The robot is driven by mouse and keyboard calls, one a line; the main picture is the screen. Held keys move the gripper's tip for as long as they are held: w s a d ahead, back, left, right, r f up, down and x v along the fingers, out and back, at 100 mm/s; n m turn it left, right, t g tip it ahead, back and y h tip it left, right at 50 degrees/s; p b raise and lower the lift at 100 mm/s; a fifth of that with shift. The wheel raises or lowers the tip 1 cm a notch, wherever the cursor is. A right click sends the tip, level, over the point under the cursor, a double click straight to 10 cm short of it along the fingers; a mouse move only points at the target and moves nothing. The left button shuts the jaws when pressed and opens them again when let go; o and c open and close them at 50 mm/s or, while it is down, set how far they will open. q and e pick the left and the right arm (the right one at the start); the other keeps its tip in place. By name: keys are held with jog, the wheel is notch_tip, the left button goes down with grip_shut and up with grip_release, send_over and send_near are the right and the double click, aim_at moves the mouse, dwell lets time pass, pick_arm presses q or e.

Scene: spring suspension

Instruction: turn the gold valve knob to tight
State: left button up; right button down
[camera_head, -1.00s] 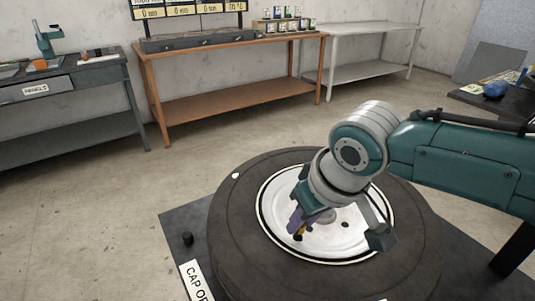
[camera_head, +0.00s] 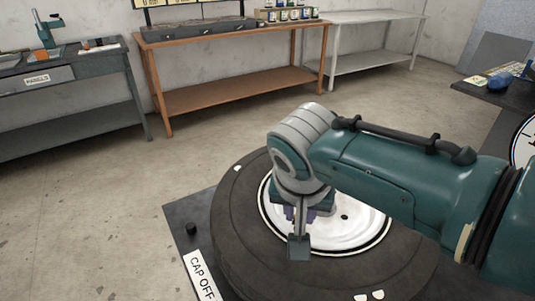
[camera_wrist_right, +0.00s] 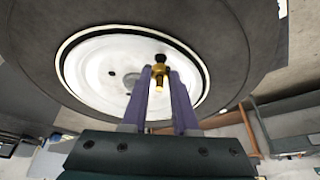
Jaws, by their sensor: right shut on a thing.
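The gold valve knob (camera_wrist_right: 158,76) has a black end and stands at the white wheel disc (camera_wrist_right: 108,80) in the right wrist view. My right gripper (camera_wrist_right: 159,80) has purple fingers, one on each side of the knob, and is shut on it. In the head view my right gripper (camera_head: 297,214) is over the left part of the white disc (camera_head: 345,232), and its wrist hides the knob. My left gripper is not in view.
The disc sits in a black tyre (camera_head: 240,225) lying on a dark mat (camera_head: 180,222). A "CAP OFF" label (camera_head: 201,279) and a small black cap (camera_head: 191,228) are at its left. Benches (camera_head: 240,90) stand along the back wall.

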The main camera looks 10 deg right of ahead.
dwell(0.5)
jog(key=c, duration=0.7)
grip_release()
jog(key=shift+r, duration=0.1)
jog(key=shift+s+r+p, duration=0.1)
jog(key=shift+r+p, duration=0.2)
jog(key=p+v, duration=0.3)
jog(key=v, duration=0.6)
jog(key=shift+a+p, duration=0.15)
jog(key=shift+p, duration=0.15)
